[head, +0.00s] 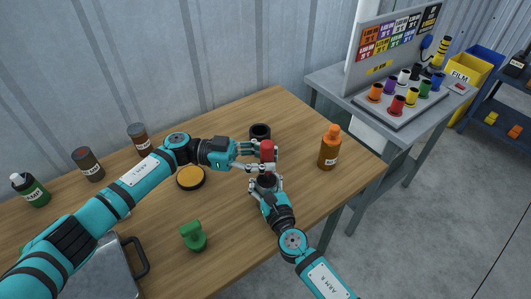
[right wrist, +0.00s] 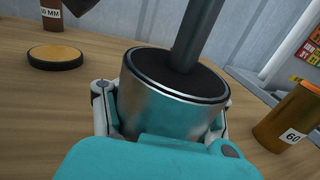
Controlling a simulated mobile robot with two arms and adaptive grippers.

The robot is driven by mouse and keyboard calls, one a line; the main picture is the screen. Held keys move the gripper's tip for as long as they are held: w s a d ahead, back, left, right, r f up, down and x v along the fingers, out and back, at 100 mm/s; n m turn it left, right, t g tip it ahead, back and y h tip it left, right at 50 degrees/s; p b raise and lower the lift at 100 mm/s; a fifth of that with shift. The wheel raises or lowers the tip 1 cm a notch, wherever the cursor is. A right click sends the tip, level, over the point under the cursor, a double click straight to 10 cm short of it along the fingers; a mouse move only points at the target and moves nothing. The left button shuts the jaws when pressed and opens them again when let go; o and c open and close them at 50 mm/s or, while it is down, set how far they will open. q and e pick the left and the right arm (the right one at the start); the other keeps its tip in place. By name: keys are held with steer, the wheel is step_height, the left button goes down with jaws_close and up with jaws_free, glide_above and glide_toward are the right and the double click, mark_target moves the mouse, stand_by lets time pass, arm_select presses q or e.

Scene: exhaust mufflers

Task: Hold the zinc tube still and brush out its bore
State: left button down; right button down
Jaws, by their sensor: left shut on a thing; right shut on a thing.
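The zinc tube (right wrist: 165,88), a short shiny metal cylinder with a dark rim, stands upright in the right wrist view. My right gripper (head: 266,187) is shut around it above the table; its dark mouth (head: 267,178) shows in the head view. My left gripper (head: 262,154) is shut on a red-handled tool (head: 267,149), seemingly the brush, just above the tube. A dark grey rod (right wrist: 196,38) runs down into the tube's mouth in the right wrist view. The brush head is hidden, so how deep it sits cannot be told.
On the wooden table (head: 225,225) are a dark cup (head: 260,131), an orange bottle (head: 330,148), a yellow-topped disc (head: 190,178), a green object (head: 194,236), brown jars (head: 88,163) and a metal case (head: 112,272). A grey side table (head: 400,135) holds coloured pots.

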mark_target(266, 147)
arm_select(q)
steer(key=shift+f, duration=0.2)
steer(key=shift+r, duration=2.3)
steer(key=shift+f, duration=2.45)
steer(key=shift+r, duration=2.45)
steer(key=shift+f, duration=0.1)
